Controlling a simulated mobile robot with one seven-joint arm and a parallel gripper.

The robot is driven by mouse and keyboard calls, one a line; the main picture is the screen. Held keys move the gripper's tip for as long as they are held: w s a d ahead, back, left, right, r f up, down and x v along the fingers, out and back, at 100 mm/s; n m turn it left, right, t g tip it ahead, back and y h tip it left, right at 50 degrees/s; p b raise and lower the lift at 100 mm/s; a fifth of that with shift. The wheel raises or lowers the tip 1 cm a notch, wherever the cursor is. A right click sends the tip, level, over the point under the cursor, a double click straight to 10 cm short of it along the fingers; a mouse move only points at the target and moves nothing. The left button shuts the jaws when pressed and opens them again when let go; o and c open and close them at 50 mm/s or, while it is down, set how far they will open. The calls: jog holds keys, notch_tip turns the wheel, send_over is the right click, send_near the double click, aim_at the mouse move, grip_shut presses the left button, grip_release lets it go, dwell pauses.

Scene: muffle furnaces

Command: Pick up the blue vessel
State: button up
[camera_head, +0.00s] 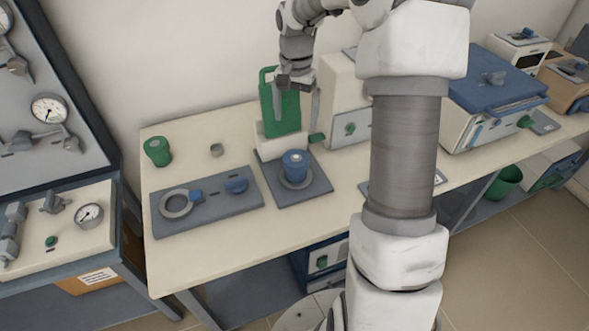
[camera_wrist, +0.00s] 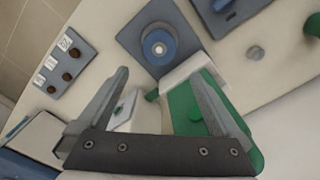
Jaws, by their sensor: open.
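The blue vessel (camera_head: 295,163) is a small round pot with a knob-like top. It sits upright on a grey ring on a dark grey square plate (camera_head: 318,187) on the table. My gripper (camera_head: 296,104) is above and behind the vessel in the head view, beside a green upright panel. In the wrist view my gripper (camera_wrist: 165,80) has its fingers spread wide and nothing between them. The vessel lies beyond the fingertips, apart from them.
The green panel (camera_head: 280,110) stands on a white base behind the plate. A green pot (camera_head: 157,151) and a small grey cup (camera_head: 216,150) stand at the left. A grey tray (camera_head: 208,210) with a ring lies left of the vessel. A blue-lidded furnace (camera_head: 495,80) is at right.

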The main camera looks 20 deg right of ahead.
aim_at(296, 158)
notch_tip(296, 158, down, 15)
jog(key=shift+b, duration=0.45)
jog(key=shift+r, duration=0.1)
grip_shut()
dwell(0.4)
